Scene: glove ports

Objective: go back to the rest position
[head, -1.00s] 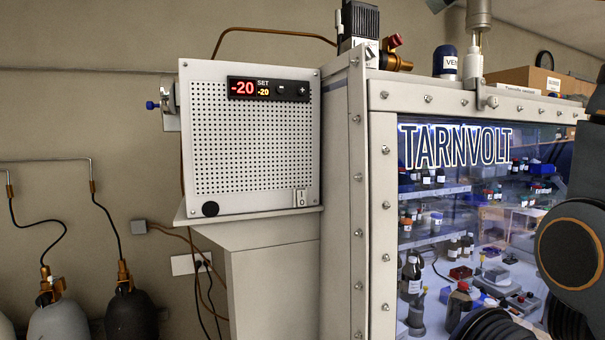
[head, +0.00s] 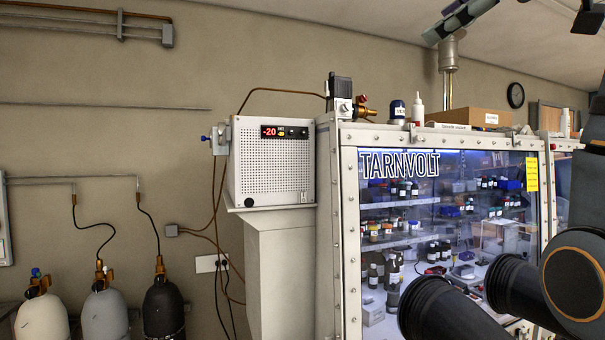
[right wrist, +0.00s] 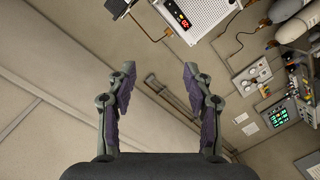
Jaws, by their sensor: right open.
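My right gripper (head: 458,21) shows at the top right of the head view, up near the ceiling and above the glovebox. It is partly cut off by the frame edge. In the right wrist view the gripper (right wrist: 160,68) is open, its two fingers apart with nothing between them. The picture there is tilted, with wall and ceiling behind the fingers. My right arm (head: 577,273) fills the right edge of the head view, in front of the glovebox. My left gripper is not in view.
The glovebox (head: 349,240) labelled TARNVOLT stands at right, with black glove ports (head: 437,308) jutting out. Bottles and a cardboard box (head: 468,117) stand on top. A perforated cooler unit (head: 270,170) reading -20 is beside it. Several gas cylinders (head: 104,313) stand at lower left.

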